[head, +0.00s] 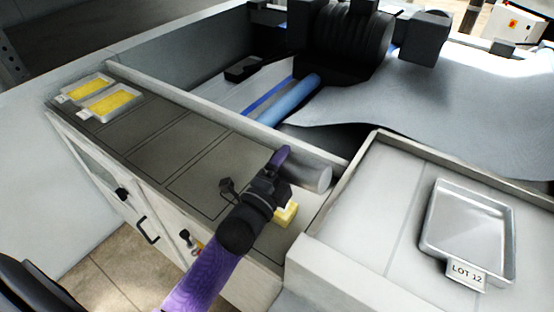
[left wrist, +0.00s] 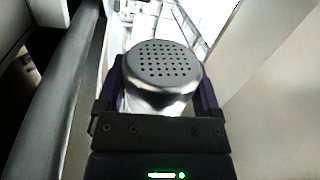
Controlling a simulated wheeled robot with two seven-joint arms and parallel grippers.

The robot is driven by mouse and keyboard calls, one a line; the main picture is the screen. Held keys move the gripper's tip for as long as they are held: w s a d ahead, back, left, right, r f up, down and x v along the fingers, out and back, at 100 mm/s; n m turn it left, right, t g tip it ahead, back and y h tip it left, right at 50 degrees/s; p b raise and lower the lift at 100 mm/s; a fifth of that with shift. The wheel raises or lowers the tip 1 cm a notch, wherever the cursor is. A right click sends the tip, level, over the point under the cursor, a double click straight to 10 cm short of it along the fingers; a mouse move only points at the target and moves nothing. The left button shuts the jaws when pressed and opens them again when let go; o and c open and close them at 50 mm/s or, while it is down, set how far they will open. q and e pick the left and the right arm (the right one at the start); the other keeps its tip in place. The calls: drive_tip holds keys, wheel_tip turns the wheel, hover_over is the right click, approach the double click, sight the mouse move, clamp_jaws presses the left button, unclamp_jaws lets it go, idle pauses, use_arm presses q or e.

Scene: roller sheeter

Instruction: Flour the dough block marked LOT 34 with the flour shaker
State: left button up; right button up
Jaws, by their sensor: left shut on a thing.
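My left gripper (head: 290,166) is shut on the flour shaker (head: 313,178), a light grey cylinder. In the left wrist view the shaker's round perforated lid (left wrist: 162,62) faces the camera between the two fingers. A yellow block (head: 287,213) shows partly from behind the gripper, just below the shaker in the picture; most of it is hidden and no label shows. Two trays with yellow dough, a left one (head: 70,97) and a right one (head: 88,118), stand at the counter's far left end; their tags are too small to read. LOT 34 is not legible anywhere. My right gripper is out of view.
An empty metal tray (head: 428,236) tagged LOT 12 (head: 466,273) stands on the raised surface at right. A low wall (head: 215,118) runs behind the counter (head: 190,152). The counter's middle has marked, empty panels. Behind lie a blue roller (head: 293,100) and grey sheet (head: 440,125).

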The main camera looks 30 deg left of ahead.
use_arm(q)
drive_tip(key=shift+s+d, duration=0.15)
drive_tip(key=shift+d, duration=0.95)
drive_tip(key=shift+a, duration=0.1)
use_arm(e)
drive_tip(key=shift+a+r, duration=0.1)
use_arm(q)
drive_tip(key=shift+a, duration=0.1)
drive_tip(key=a, duration=0.4)
drive_tip(key=shift+w+a, duration=0.1)
drive_tip(key=shift+w, duration=0.2)
drive_tip(key=shift+s+d, duration=0.15)
drive_tip(key=shift+d, duration=1)
drive_tip(key=shift+s+d, duration=0.15)
drive_tip(key=shift+d, duration=1)
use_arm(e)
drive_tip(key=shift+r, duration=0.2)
use_arm(q)
drive_tip(key=shift+a, duration=0.1)
